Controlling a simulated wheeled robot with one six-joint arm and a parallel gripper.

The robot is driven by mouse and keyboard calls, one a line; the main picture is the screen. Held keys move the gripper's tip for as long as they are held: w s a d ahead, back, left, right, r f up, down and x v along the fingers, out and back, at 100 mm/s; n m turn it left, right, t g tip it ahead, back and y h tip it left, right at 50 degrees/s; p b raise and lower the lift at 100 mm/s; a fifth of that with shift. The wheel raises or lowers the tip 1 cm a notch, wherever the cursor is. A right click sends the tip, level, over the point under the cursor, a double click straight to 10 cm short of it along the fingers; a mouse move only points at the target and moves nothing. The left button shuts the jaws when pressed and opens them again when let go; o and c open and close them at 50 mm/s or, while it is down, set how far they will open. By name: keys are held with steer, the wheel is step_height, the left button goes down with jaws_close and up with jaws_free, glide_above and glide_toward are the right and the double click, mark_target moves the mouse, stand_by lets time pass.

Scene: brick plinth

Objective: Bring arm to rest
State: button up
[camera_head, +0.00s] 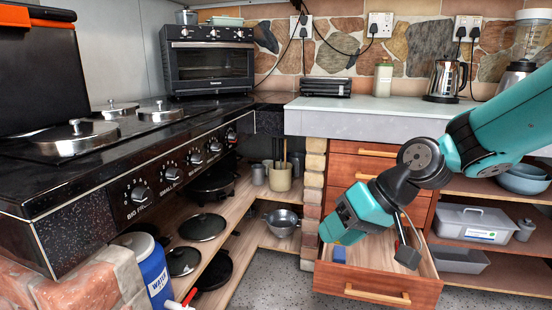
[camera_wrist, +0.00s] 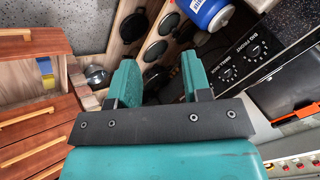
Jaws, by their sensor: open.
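My teal and black arm reaches in from the right in the head view, in front of the wooden drawers. My gripper (camera_head: 350,218) points down and left above an open drawer (camera_head: 378,289). In the wrist view my gripper (camera_wrist: 160,78) shows two teal fingers spread apart with nothing between them. The arm is bent and held out in the air. Whether any part of it touches the drawer cannot be told.
The open drawer holds a small blue block (camera_head: 339,254) and a dark item (camera_head: 407,256). A stove counter (camera_head: 100,160) with an oven (camera_head: 210,58) stands left. A blue tub (camera_head: 152,271) is below. Shelves with a grey bin (camera_head: 472,224) are right.

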steer(key=s+d+r+n+g+h, duration=0.1)
steer(key=s+d+h, duration=0.1)
steer(key=s, duration=0.8)
steer(key=s+d+r+n+g+h, duration=0.1)
steer(key=s+d+r, duration=0.1)
steer(key=s, duration=0.9)
step_height(320, 180, up, 27)
steer(key=p, duration=2.7)
steer(key=shift+w+r, duration=0.15)
steer(key=shift+w, duration=0.1)
